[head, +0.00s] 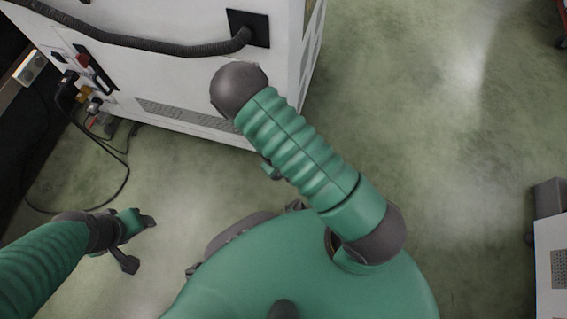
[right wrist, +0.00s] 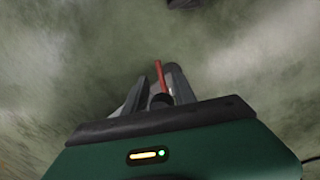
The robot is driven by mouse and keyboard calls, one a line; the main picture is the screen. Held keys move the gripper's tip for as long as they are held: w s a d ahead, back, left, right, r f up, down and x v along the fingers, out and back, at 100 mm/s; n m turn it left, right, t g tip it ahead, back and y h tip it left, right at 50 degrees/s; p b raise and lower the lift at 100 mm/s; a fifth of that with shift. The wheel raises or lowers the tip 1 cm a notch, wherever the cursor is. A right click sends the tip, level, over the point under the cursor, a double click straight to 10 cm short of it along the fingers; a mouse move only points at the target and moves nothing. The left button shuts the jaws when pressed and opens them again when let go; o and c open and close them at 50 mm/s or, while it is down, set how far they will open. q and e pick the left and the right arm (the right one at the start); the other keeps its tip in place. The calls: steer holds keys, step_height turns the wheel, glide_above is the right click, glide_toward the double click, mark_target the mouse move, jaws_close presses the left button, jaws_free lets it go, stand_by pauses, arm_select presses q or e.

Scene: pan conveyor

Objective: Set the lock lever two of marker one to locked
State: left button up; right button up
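No marker or lock lever can be made out for certain in either view. A thin red rod (right wrist: 159,76) with a dark round end stands between the fingers of my right gripper (right wrist: 157,78) in the right wrist view. I cannot tell what the rod belongs to or whether the fingers touch it. The right fingers look apart. In the head view, my bent right arm hides most of its own forearm and its gripper. My left gripper (head: 141,243) is low at the left of the head view, open and empty over the floor.
A white cabinet (head: 190,75) with a black hose (head: 150,43) stands at the upper left. Plugs and cables (head: 85,95) hang at its left side. Another grey-white unit (head: 550,245) is at the right edge. Green floor (head: 440,130) is clear between them.

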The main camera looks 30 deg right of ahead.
steer(key=f, duration=0.1)
steer(key=f+b, duration=0.1)
steer(key=f, duration=0.1)
steer(key=shift+d+f, duration=0.2)
steer(key=shift+d, duration=0.1)
jaws_close()
stand_by(1.2)
